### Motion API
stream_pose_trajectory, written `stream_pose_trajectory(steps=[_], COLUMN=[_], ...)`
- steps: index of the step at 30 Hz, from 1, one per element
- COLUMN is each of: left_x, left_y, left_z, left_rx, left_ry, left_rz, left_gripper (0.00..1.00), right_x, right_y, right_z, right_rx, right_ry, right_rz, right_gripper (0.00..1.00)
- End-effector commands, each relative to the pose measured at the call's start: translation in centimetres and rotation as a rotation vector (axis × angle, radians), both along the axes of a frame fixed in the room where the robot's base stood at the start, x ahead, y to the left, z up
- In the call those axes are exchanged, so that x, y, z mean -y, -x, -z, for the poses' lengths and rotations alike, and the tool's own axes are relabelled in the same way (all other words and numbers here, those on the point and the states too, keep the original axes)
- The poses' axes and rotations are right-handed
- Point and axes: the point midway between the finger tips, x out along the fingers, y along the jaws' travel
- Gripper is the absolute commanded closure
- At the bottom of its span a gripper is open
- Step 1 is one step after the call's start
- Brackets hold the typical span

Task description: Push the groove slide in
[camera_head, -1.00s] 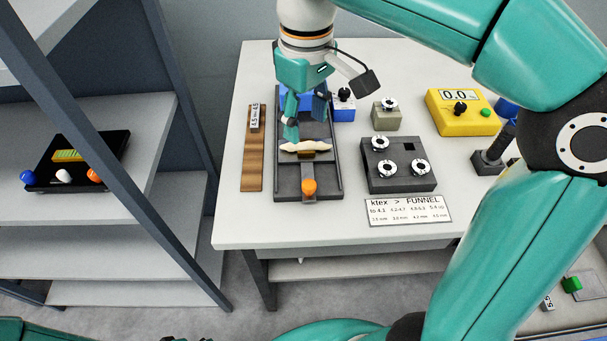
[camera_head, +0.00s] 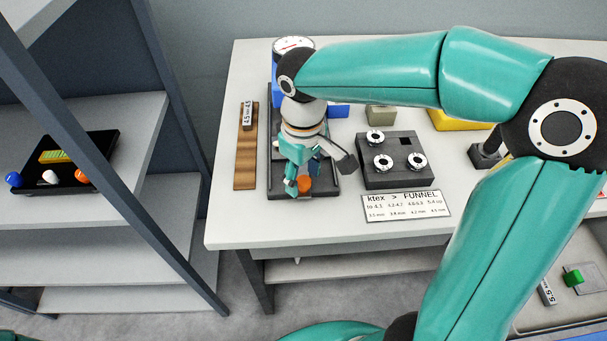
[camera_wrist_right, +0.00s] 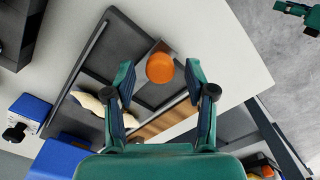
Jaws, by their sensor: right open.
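The groove slide's orange knob (camera_head: 304,185) shows at the near end of the long dark fixture (camera_head: 332,184). In the right wrist view the knob (camera_wrist_right: 160,68) lies between the open fingertips of my right gripper (camera_wrist_right: 161,80), with a gap visible on each side. In the head view my right gripper (camera_head: 300,188) points down at the knob and hides much of the fixture. A cream fibre piece (camera_wrist_right: 88,103) lies across the fixture in the wrist view. A small part of my left gripper (camera_wrist_right: 300,10) shows at that view's top right; its fingers are unclear.
A wooden strip (camera_head: 245,160) lies left of the fixture. A dark block with several round silver pieces (camera_head: 395,177) stands right of it, behind a label card (camera_head: 405,205). A shelf unit at left holds a black tray (camera_head: 105,150). The table's front strip is clear.

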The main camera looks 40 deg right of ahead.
Motion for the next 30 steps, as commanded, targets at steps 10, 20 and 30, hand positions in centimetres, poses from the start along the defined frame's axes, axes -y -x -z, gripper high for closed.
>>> stream_pose_trajectory(steps=[10,20,30], left_x=[0.00,0.00,0.00], left_y=[0.01,0.00,0.01], left_z=[0.02,0.02,-0.51], left_rx=[0.000,0.000,0.000], left_ry=[0.000,0.000,0.000], left_rz=[0.000,0.000,0.000], left_gripper=[0.60,0.60,0.60], right_x=[0.02,0.02,0.49], right_y=[0.01,0.01,-0.80], right_z=[0.24,0.21,-0.01], right_rx=[0.001,0.001,0.000], right_ry=[0.000,0.000,0.000], right_rz=[0.000,0.000,0.001], right_gripper=[0.50,1.00,1.00])
